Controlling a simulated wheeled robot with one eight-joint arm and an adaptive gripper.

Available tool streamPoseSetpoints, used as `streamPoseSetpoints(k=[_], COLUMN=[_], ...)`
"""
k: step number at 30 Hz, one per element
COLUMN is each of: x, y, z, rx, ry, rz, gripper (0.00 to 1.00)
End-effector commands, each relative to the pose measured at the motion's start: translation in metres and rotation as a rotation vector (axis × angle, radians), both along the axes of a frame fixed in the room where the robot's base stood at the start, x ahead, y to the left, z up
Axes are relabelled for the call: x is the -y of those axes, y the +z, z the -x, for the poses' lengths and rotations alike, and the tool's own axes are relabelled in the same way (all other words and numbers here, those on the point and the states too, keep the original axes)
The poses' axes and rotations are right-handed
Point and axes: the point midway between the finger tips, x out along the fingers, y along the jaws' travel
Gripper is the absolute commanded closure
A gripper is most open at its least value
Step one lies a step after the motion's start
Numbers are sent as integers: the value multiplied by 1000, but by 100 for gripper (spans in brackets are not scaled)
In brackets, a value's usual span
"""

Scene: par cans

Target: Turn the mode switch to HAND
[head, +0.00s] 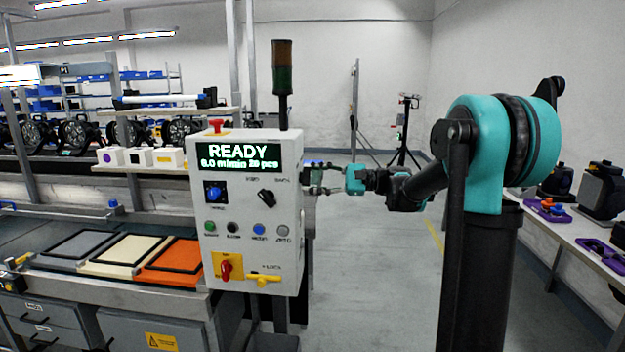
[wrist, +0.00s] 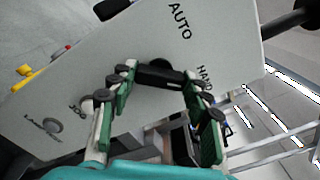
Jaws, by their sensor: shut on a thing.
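The mode switch (wrist: 160,73) is a black knob on a pale face of the control box (head: 237,255), with the labels AUTO (wrist: 180,20) and HAND (wrist: 205,78) beside it in the wrist view. Its bar lies nearly level in that picture, its right end closer to HAND than to AUTO. My gripper (wrist: 160,82) is shut on the knob, one green-padded finger at each end of the bar. In the head view my gripper (head: 312,177) is at the box's right side, where the mode switch itself cannot be made out.
The box's front carries a READY display (head: 238,156), a separate black selector (head: 266,197), several buttons, a red rotary switch (head: 226,268) and a yellow handle (head: 263,279). A stack light (head: 282,68) rises above. A bench with coloured trays stands left; open floor lies right.

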Motion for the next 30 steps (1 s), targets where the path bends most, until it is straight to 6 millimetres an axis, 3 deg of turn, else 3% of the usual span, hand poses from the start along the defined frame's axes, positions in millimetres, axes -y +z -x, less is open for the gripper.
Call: streamPoseSetpoints(k=[1,6,17,22,30], x=[0,0,5,28,84], y=[-1,-1,0,0,0], z=[0,0,0,0,2], rx=[-1,0,0,0,0], ry=[-1,0,-1,-4,-5], rz=[2,1,1,0,0], gripper=[50,31,31,31,31])
